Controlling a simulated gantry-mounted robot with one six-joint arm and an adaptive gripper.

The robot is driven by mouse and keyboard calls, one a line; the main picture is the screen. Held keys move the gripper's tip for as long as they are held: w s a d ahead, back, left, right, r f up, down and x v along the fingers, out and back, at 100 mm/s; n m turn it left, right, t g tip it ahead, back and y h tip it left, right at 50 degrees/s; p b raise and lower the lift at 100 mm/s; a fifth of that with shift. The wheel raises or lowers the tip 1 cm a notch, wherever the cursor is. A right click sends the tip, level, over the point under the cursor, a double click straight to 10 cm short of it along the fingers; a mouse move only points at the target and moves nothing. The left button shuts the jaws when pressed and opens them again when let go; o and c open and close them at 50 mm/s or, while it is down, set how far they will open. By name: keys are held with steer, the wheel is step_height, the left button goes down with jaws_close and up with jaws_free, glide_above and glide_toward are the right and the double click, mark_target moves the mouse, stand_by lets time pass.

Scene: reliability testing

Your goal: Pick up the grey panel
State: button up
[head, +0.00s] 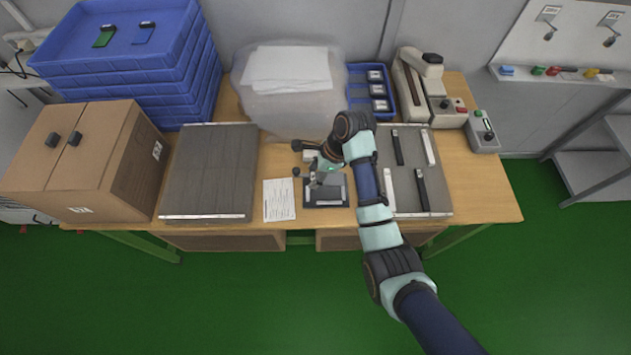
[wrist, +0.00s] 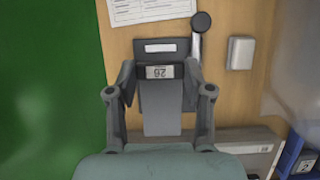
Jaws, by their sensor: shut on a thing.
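My gripper (head: 317,180) is low over a small dark fixture (head: 338,203) near the table's front edge. In the wrist view its two fingers (wrist: 160,82) stand on either side of a grey panel (wrist: 162,122), and the gripper is shut on it. The panel lies lengthwise between the fingers; its near end runs toward my wrist. A small display reading 26 (wrist: 160,72) and a white label (wrist: 161,48) show beyond it. A lever with a black knob (wrist: 201,22) stands beside the fixture. The exact finger contact is hard to see.
A printed sheet (head: 278,201) lies left of the fixture. A grey tray (head: 209,172) is farther left; another (head: 435,213), with black and white strips, is at right. A blue bin (head: 356,90) stands behind. A cardboard box (head: 75,165) and stacked blue crates (head: 135,75) fill the left.

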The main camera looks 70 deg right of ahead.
mark_target(315, 176)
step_height(315, 176, up, 10)
steer(key=p, duration=0.2)
steer(key=shift+p, duration=0.35)
